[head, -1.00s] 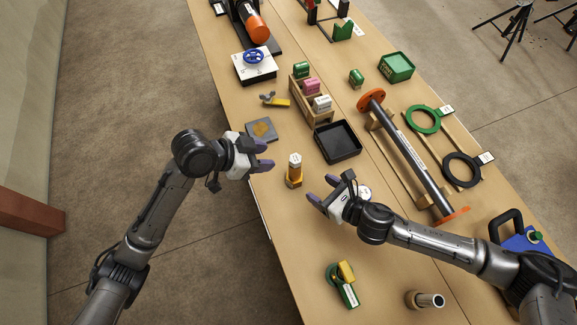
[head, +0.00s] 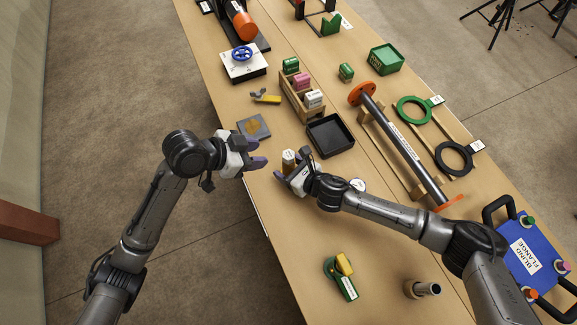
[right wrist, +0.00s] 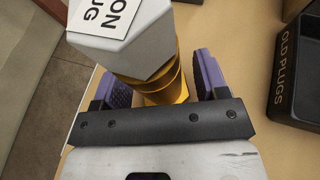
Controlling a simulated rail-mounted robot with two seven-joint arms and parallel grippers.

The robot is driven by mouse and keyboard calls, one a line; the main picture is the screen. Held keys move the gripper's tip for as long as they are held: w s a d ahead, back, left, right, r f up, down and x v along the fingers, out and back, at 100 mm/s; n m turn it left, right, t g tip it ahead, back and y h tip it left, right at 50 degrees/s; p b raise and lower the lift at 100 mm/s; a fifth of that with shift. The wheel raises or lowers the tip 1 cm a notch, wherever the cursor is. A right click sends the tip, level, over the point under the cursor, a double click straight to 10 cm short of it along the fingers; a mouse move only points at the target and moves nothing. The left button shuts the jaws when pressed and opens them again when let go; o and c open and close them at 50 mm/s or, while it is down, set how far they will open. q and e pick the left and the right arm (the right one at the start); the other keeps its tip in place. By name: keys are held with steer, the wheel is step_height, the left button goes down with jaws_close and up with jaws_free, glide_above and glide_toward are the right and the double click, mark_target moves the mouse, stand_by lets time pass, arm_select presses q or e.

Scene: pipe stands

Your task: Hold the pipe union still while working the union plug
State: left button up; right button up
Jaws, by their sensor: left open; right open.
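The union plug (head: 288,156) is a grey hex piece with a white label on top, seen close in the right wrist view (right wrist: 125,48). It sits on top of the brass pipe union (right wrist: 165,88), which stands upright on the table. My right gripper (head: 287,174) is open at the union. In the right wrist view its purple fingers stand on either side of the brass body, with a gap visible at the right finger. My left gripper (head: 256,160) is open and empty, just left of the union. The union's lower part is mostly hidden by my right gripper.
A black tray (head: 347,145), lettered OLD PLUGS, stands right of the union. A wooden rack (head: 290,97) with coloured blocks is behind it. A grey plate (head: 262,131) lies behind my left gripper. A green-and-yellow tool (head: 343,279) lies in front. The table's left edge is close.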

steer(key=c, duration=1.1)
steer(key=o, duration=0.4)
steer(key=c, duration=0.4)
